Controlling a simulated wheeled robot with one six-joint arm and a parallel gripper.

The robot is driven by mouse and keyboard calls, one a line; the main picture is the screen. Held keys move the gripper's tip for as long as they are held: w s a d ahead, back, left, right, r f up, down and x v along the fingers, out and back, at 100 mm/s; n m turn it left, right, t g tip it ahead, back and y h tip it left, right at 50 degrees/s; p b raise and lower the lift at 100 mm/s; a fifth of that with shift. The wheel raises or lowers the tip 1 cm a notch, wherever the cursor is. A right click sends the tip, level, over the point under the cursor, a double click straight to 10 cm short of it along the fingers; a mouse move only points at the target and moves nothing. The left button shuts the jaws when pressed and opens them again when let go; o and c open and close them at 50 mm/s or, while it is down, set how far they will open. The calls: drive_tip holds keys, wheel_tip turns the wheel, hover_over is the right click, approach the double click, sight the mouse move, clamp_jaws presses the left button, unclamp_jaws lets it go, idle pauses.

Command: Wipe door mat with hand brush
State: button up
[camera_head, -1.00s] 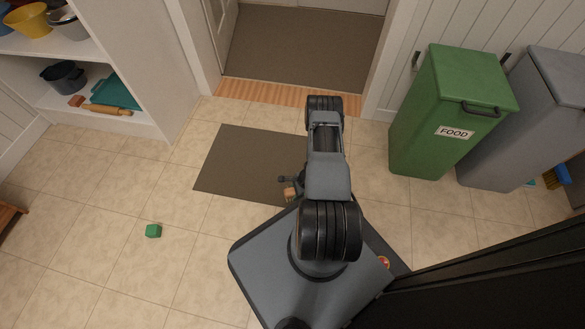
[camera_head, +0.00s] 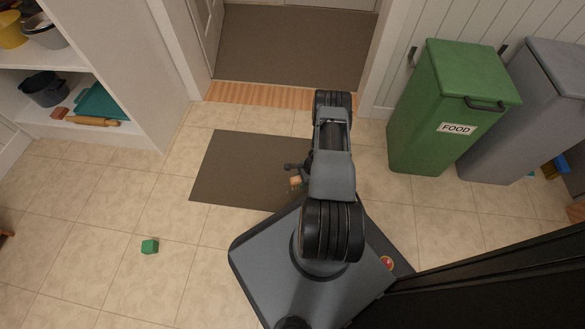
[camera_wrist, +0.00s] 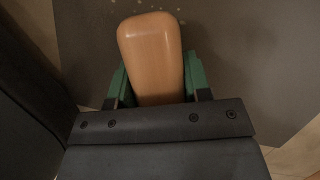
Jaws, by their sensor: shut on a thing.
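The door mat (camera_head: 235,165) is a flat dark grey-brown rectangle on the tiles in front of the doorway; my arm hides its right part in the head view. My gripper (camera_wrist: 155,78) has green fingers and is shut on the hand brush (camera_wrist: 152,42), whose rounded tan-orange wooden body shows between them. In the head view a small part of the brush (camera_head: 296,180) shows over the mat, left of my arm. The bristles are hidden, so I cannot tell whether they touch the mat. The mat (camera_wrist: 240,60) fills most of the wrist view's background.
Small pale crumbs (camera_wrist: 150,10) lie on the mat beyond the brush. A green FOOD bin (camera_head: 430,120) and a grey bin (camera_head: 540,110) stand at right. A green block (camera_head: 150,246) lies on the floor at left. White shelves (camera_head: 120,75) stand at upper left. Tiles at left are mostly clear.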

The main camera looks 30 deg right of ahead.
drive_tip(key=shift+a+r+p, duration=0.1)
drive_tip(key=shift+r+p, duration=2.4)
drive_tip(key=shift+r, duration=1.45)
